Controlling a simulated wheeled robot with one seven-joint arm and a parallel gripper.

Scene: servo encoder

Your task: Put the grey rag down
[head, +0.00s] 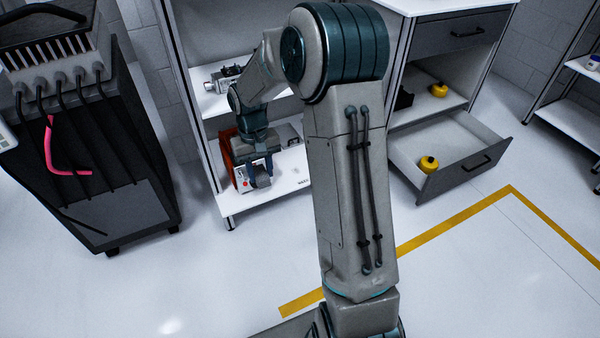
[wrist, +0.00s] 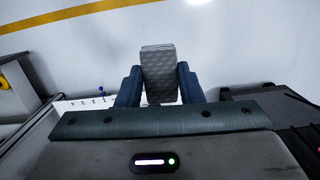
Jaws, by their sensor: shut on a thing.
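My gripper (head: 257,168) is at the lower shelf of the white shelving unit, pointing down. In the wrist view its two blue fingers (wrist: 158,88) are shut on the grey rag (wrist: 159,66), a folded cloth with a quilted pattern. The rag sticks out past the fingertips. In the head view a small grey part of the rag (head: 263,182) shows at the fingers. I cannot tell whether it touches the shelf.
The lower shelf (head: 290,178) holds an orange-red and grey box (head: 242,184) close beside my gripper. An upper shelf with a device is above. At right, an open drawer (head: 455,165) holds a yellow item (head: 428,164). A black cabinet (head: 100,170) stands left.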

